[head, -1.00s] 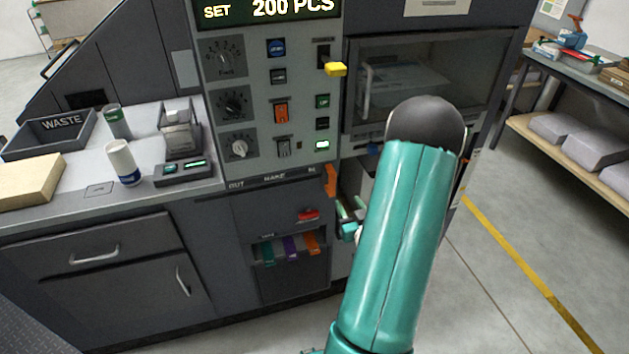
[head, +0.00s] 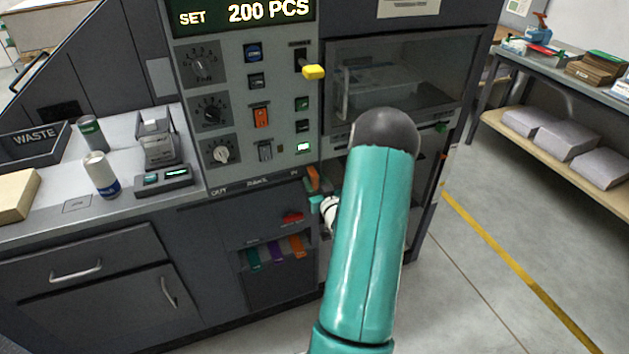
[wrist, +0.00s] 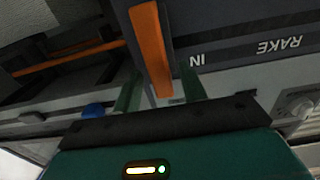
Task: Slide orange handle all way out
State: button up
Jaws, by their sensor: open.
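The orange handle (head: 313,178) sits at the IN end of the strip marked OUT, RAKE and IN, below the control panel. In the wrist view, which is upside down, the orange handle (wrist: 152,48) hangs between my two teal-green fingers. My gripper (wrist: 160,90) is open, with one finger on each side of the handle and a visible gap at each side. In the head view my gripper (head: 316,201) shows just below the handle, and my arm hides most of it.
A yellow lever (head: 313,72) juts from the panel above. A red handle (head: 292,218) and teal, purple and orange tabs (head: 275,251) are below left. A glass-fronted compartment (head: 395,75) is right of the panel. The floor at right is clear.

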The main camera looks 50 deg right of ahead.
jog(key=shift+w+d, duration=0.25)
jog(key=shift+w, duration=0.25)
jog(key=shift+c, duration=0.4)
grip_shut()
jog(key=shift+w+a, duration=0.1)
jog(key=shift+a, duration=0.05)
